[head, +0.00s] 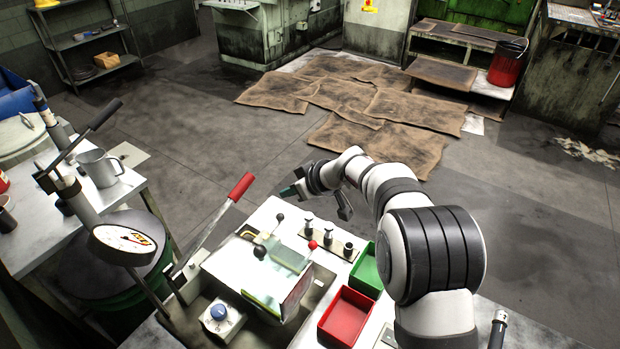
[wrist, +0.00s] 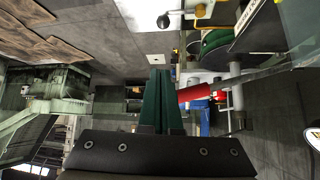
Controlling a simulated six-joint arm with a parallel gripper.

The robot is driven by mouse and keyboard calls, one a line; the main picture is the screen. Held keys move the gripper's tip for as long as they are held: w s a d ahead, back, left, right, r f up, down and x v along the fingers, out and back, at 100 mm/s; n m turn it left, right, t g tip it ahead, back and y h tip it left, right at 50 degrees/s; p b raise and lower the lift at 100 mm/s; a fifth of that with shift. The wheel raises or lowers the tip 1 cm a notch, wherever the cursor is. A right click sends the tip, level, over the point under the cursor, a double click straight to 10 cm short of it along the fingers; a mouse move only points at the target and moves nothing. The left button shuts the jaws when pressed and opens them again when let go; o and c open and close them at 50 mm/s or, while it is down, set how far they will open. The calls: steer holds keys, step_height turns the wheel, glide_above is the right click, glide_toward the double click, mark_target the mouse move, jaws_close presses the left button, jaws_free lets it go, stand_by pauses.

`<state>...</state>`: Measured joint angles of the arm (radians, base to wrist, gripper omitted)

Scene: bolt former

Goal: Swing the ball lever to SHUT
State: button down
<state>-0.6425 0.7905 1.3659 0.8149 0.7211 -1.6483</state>
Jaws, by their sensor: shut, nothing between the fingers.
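I cannot tell for sure which one is the ball lever, and no SHUT mark is legible. The wrist view shows a black ball (wrist: 165,20) on a short rod at the top edge. My gripper (head: 287,191) is above the machine's back edge, apart from both balls. Its green fingers (wrist: 156,98) are together and empty.
A red-handled lever (head: 241,186) rises left of my gripper. A red-topped knob (head: 312,245), metal knobs (head: 308,217), a red bin (head: 346,315) and a green bin (head: 368,270) lie to the right. A dial gauge (head: 122,244) stands left.

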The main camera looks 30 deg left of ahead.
steer(key=shift+a+f+n, duration=0.3)
steer(key=shift+a+f, duration=0.15)
steer(key=shift+a, duration=0.25)
steer(key=a+f, duration=0.1)
steer(key=f, duration=0.1)
steer(key=a+f, duration=0.1)
steer(key=f, duration=0.2)
steer(key=a+f, duration=0.1)
steer(key=f, duration=0.2)
steer(key=shift+w+a+f, duration=0.1)
steer(key=shift+w, duration=0.15)
